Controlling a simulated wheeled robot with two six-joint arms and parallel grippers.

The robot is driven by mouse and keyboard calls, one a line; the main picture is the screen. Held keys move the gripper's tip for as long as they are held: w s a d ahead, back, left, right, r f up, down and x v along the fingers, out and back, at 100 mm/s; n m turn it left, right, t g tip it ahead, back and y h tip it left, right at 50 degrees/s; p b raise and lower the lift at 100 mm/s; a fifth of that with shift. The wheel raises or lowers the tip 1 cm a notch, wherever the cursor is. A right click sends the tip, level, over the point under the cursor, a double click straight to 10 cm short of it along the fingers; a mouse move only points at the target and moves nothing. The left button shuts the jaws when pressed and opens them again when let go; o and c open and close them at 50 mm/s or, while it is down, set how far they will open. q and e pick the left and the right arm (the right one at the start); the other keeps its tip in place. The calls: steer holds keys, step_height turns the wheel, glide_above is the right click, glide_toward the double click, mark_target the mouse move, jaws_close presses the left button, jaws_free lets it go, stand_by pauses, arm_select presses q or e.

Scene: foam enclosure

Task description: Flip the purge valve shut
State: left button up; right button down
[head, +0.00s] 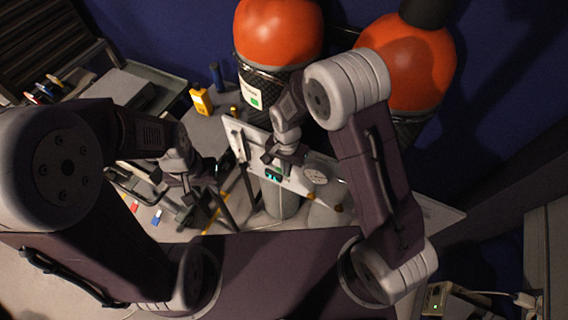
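A tilted white panel (297,182) stands in the middle of the head view, with a small lit green display (273,176) and a round dial (315,175). Small brass-coloured fittings (338,208) show at its lower right edge. I cannot make out which part is the purge valve; it may be hidden by my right arm. My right gripper (280,157) is over the panel's upper part, just above the display; whether it touches is unclear. My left gripper (185,190) is left of the panel, over dark equipment. Both grippers' fingers are too small and dark to read.
Two large orange domed tanks (278,35) (405,68) stand behind the panel. A yellow device (201,100) and a blue cylinder (217,76) are at the back left. A dark metal frame (140,185) crowds the space around my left gripper. A small box (437,298) lies at the lower right.

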steer(key=shift+s+d+f+b, duration=0.1)
steer(key=shift+d+f+b, duration=0.05)
steer(key=shift+f, duration=0.45)
steer(key=shift+s+d+f+b, duration=0.1)
steer(key=shift+f+b, duration=0.05)
steer(key=shift+f, duration=0.4)
steer(key=shift+w+a+f+b, duration=0.15)
steer(key=shift+f+b, duration=0.15)
steer(key=shift+f, duration=0.9)
